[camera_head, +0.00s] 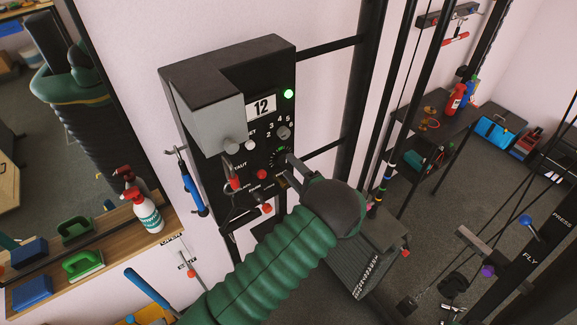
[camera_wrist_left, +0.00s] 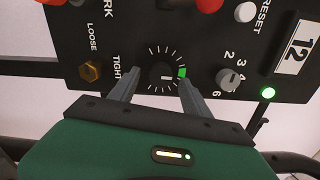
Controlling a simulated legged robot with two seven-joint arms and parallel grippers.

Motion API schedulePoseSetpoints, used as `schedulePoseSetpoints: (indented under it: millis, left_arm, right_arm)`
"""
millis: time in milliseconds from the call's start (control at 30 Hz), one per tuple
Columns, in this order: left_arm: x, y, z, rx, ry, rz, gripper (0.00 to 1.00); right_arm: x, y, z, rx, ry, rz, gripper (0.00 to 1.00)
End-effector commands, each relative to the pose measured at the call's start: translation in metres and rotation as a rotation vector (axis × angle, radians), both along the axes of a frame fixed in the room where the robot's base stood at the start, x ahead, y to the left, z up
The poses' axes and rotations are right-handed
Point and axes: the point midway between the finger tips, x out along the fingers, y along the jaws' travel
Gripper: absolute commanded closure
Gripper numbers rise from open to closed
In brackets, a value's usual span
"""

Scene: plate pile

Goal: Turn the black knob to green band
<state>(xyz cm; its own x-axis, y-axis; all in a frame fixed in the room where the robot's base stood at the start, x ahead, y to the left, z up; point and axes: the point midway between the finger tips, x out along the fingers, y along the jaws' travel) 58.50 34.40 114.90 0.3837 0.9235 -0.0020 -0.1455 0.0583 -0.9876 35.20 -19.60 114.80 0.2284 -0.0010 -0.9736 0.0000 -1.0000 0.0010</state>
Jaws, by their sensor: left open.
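The black knob (camera_wrist_left: 157,75) sits on the black panel inside a ring of white ticks, between my left gripper's fingers in the left wrist view. A short white mark shows on it; its exact pointing is hard to tell. The green band (camera_wrist_left: 183,72) is on the ring at the right, close to the right finger's tip. My left gripper (camera_wrist_left: 157,90) is open, one finger on each side of the knob; contact is unclear. In the head view my left gripper (camera_head: 289,169) reaches the panel (camera_head: 227,82) and partly hides the dial. My right gripper is not in view.
Beside the dial are a brass knob (camera_wrist_left: 91,71), a grey numbered selector (camera_wrist_left: 229,79) and a lit green lamp (camera_wrist_left: 269,93). A red knob (camera_head: 262,174) and a blue-handled tool (camera_head: 193,194) are near the panel. A spray bottle (camera_head: 147,212) stands on a left shelf.

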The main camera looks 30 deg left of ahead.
Motion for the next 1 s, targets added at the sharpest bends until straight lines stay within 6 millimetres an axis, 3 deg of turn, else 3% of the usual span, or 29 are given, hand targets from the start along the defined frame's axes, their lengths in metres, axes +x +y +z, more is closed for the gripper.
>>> schedulePoseSetpoints:
  millis: [300, 500, 633, 1000]
  left_arm:
    - [-0.033, -0.088, -0.006, 0.0, 0.001, -0.006, 0.44]
    - [-0.048, -0.125, -0.005, 0.0, 0.001, -0.003, 0.44]
    - [-0.052, -0.134, -0.003, 0.001, 0.003, -0.001, 0.44]
    - [-0.052, -0.135, -0.002, 0.001, 0.003, -0.001, 0.44]
  right_arm:
    - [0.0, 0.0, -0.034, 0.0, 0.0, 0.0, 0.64]
    - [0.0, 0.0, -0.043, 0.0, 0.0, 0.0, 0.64]
    - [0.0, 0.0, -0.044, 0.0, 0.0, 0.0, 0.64]
    - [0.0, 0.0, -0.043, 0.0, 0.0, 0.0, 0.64]
